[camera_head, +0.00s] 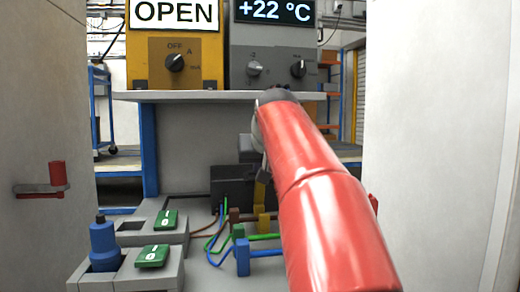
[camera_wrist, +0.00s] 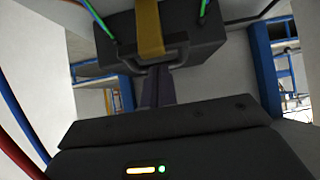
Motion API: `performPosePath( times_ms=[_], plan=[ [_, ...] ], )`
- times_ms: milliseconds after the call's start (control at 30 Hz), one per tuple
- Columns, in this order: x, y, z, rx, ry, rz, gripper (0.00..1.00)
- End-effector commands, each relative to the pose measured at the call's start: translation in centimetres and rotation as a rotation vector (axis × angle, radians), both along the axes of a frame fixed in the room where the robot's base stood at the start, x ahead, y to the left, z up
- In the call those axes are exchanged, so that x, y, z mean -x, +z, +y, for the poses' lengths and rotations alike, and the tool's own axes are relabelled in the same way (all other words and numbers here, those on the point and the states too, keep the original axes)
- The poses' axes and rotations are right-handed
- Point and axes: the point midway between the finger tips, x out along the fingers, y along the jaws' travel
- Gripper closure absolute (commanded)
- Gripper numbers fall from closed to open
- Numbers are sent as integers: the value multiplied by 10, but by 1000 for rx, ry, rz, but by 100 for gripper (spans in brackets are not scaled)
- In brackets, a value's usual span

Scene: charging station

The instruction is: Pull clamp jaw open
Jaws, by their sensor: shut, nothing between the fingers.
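A dark block (camera_head: 232,186) with a yellow band (camera_head: 262,192) sits at the middle of the bench, partly hidden by my red arm; it looks like the clamp. In the wrist view the same dark block (camera_wrist: 200,35) fills the top, with the yellow band (camera_wrist: 149,28) over it and a grey handle-like loop (camera_wrist: 178,59) on its near edge. My gripper (camera_wrist: 158,72) is shut and empty, its fingers pointing at the loop. The tips are at or just below the loop; I cannot tell whether they touch. My arm hides most of the gripper in the head view.
Green, blue and brown wires (camera_head: 222,232) run by the block to small coloured terminals (camera_head: 242,257). Grey housings with green switches (camera_head: 152,256) and a blue plug (camera_head: 103,242) stand at left. A shelf (camera_head: 200,96) overhangs behind; pale panels (camera_head: 40,120) flank both sides.

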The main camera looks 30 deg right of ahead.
Motion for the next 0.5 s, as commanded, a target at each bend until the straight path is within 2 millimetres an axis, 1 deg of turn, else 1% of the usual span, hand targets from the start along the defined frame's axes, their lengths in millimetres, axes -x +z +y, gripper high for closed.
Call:
performPosePath(
  times_ms=[33, 300, 500],
  plan=[
    [-2, 9, -1, -6, -1, 23, 100],
    [-10, 3, -3, -31, -1, 112, 100],
    [-11, -2, -4, -37, -1, 127, 100]
  ],
)
